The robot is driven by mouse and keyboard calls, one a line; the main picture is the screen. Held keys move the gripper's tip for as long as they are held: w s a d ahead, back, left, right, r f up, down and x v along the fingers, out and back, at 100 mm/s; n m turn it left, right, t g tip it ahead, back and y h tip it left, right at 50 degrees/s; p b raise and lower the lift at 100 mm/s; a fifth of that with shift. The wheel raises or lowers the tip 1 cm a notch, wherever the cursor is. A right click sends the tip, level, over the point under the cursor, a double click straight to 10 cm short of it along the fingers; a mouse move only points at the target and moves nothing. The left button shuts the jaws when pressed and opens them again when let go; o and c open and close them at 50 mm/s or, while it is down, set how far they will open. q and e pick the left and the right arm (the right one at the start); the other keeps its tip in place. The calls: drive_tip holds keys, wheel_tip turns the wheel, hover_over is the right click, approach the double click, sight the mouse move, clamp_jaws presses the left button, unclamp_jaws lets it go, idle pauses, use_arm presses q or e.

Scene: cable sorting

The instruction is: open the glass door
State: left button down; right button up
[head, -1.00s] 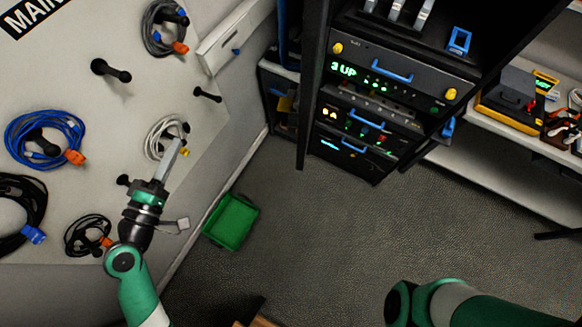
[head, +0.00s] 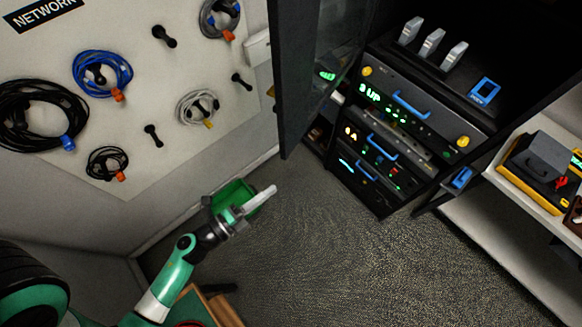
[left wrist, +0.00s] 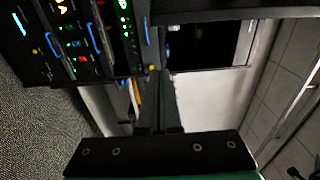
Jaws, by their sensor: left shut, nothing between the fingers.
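The glass door (head: 292,85) is a tall dark-framed panel on the left side of the equipment rack in the head view. It stands swung out from the rack, with the rack's front exposed. Its dark glass (head: 338,45) shows between the frame edges. I cannot pick out the door surely there. My right gripper is not in view.
The rack (head: 400,125) holds units with blue handles and lit displays; it also shows in the left wrist view (left wrist: 75,35). Cables hang on the board (head: 130,75) at left. A shelf (head: 500,235) stands right. The middle floor is clear.

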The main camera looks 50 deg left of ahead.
use_arm(q)
drive_tip(key=w, duration=1)
drive_tip(key=shift+s+a+p, duration=0.2)
drive_tip(key=shift+a, duration=0.45)
drive_tip(key=shift+s+a+p, duration=0.2)
drive_tip(key=shift+s+a, duration=0.05)
drive_tip(key=shift+a, duration=0.35)
drive_tip(key=shift+s+a+p, duration=0.2)
drive_tip(key=shift+a, duration=0.45)
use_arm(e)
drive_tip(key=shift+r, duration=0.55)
